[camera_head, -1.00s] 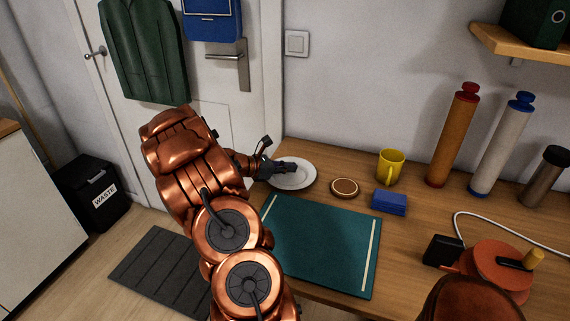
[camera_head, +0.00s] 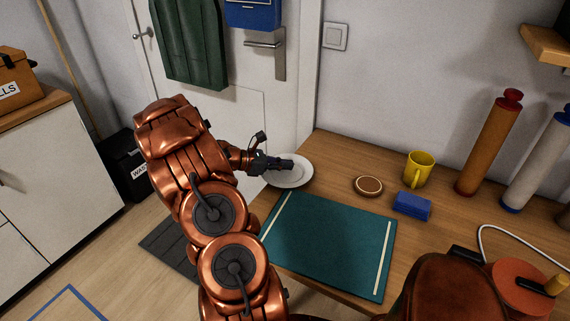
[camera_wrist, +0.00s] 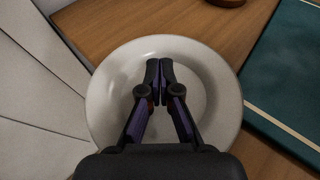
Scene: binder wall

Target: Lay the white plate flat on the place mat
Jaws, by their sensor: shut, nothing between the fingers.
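The white plate (camera_head: 297,178) lies on the wooden table at its left edge, beyond the mat. It also shows in the wrist view (camera_wrist: 216,88), where it looks face up. The teal place mat (camera_head: 330,245) with pale end stripes lies flat and bare on the table. Its edge shows at the right of the wrist view (camera_wrist: 295,75). I cannot tell whether the fingertips touch the plate.
A brown coaster (camera_head: 368,186), a blue block (camera_head: 412,206) and a yellow mug (camera_head: 418,169) stand right of the plate. Tall orange (camera_head: 489,145) and white (camera_head: 536,165) cylinders stand by the wall. A reddish round device (camera_head: 520,285) with a cable is at the right.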

